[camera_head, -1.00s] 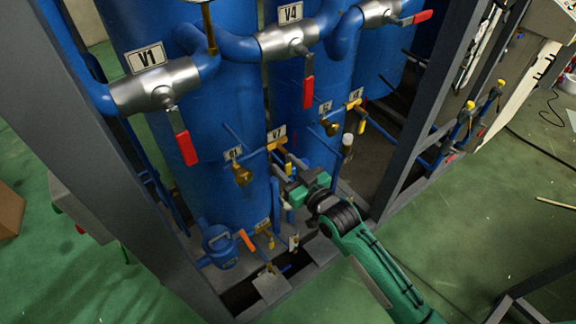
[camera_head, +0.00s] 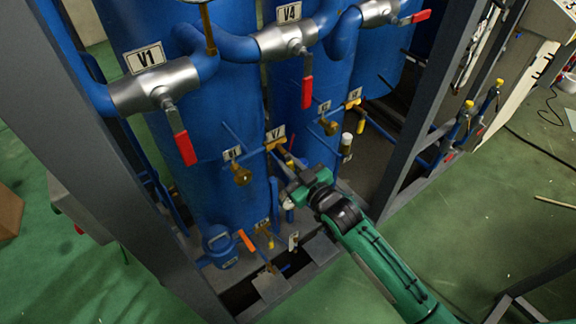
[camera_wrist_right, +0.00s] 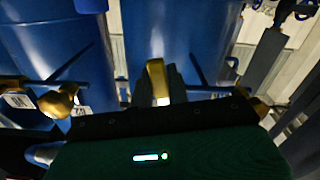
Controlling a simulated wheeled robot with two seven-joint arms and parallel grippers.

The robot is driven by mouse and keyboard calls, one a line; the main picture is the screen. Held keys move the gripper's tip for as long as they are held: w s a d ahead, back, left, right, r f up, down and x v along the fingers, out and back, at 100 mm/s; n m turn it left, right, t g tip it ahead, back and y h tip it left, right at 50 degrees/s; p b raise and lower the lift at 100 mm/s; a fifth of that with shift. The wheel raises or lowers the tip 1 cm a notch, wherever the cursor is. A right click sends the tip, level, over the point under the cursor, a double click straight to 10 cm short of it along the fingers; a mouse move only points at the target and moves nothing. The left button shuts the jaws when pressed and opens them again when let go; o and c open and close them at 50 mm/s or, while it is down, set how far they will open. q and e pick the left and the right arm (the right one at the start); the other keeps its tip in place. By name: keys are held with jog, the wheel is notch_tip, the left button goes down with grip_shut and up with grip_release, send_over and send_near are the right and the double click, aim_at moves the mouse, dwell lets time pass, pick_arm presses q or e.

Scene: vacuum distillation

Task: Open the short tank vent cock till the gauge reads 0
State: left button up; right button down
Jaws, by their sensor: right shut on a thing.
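A cock labelled V7 (camera_head: 275,133) sits on a thin pipe in front of the blue tanks, with a brass body (camera_head: 274,145). My right gripper (camera_head: 285,163) is shut on the cock's yellow handle, just below and right of the label. The handle shows in the right wrist view (camera_wrist_right: 157,78), upright between the dark fingers; the fingers cover part of it. A gauge at the top edge of the head view is cut off, so its dial cannot be read. My left gripper is not in view.
Large valves V1 (camera_head: 155,90) and V4 (camera_head: 284,42) with red handles are above. A brass fitting (camera_head: 241,174) is left of the held cock. A low cock with an orange handle (camera_head: 246,240) is below. A grey frame post (camera_head: 428,110) stands to the right.

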jog(key=n, duration=0.2)
jog(key=d+n, duration=0.1)
jog(key=shift+w+d+r+n, duration=0.1)
jog(key=shift+w+r+n, duration=0.15)
jog(key=shift+w+n, duration=0.15)
jog(key=shift+w+d+r+n+p, duration=0.2)
jog(key=shift+d+r+n+p, duration=0.3)
jog(key=shift+n, duration=1.25)
jog(key=shift+w+d+r+n+p, duration=0.2)
jog(key=shift+r+n, duration=0.45)
jog(key=shift+n, duration=1.15)
jog(key=shift+w+d+r+n+p, duration=0.2)
jog(key=shift+r+n+p, duration=0.3)
jog(key=shift+n, duration=1.25)
jog(key=shift+r, duration=0.1)
jog(key=c, duration=1.4)
grip_release()
jog(key=shift+o, duration=0.2)
